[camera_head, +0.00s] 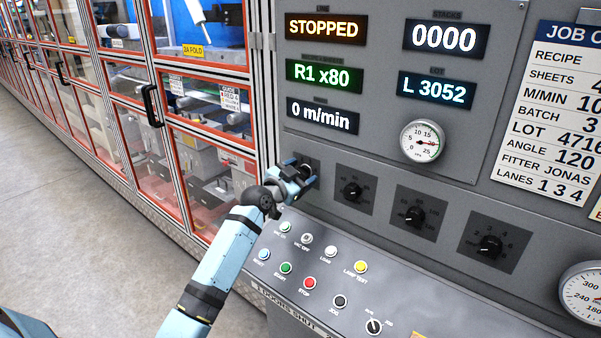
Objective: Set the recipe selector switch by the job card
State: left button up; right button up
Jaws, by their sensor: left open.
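My left gripper (303,181) is open at the leftmost dial plate (313,162) on the grey panel. Its fingers cover most of that plate, so I cannot read its label or see where its knob points. I cannot tell whether the fingers touch the knob. Three more black rotary knobs show to the right: one (352,192), a second (416,216) and a third (490,246). Their labels are too small to read surely. The job card (550,110) is at the upper right; its recipe value is cut off by the frame edge. A green display (323,76) reads R1 x80.
Other displays read STOPPED (325,28), 0000 (444,38), L 3052 (436,89) and 0 m/min (322,115). A round gauge (422,142) sits above the knobs. A sloped console (330,268) with several buttons lies below. Glazed machine doors (205,120) stand left.

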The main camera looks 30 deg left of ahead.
pick_arm(q)
jog(key=c, duration=0.9)
jog(key=shift+f+m, duration=0.1)
jog(key=shift+m, duration=0.2)
jog(key=shift+m+b, duration=0.4)
jog(key=shift+m, duration=0.9)
jog(key=m, duration=0.3)
jog(key=shift+d+m, duration=0.1)
jog(key=shift+m, duration=1.1)
jog(key=shift+f, duration=0.1)
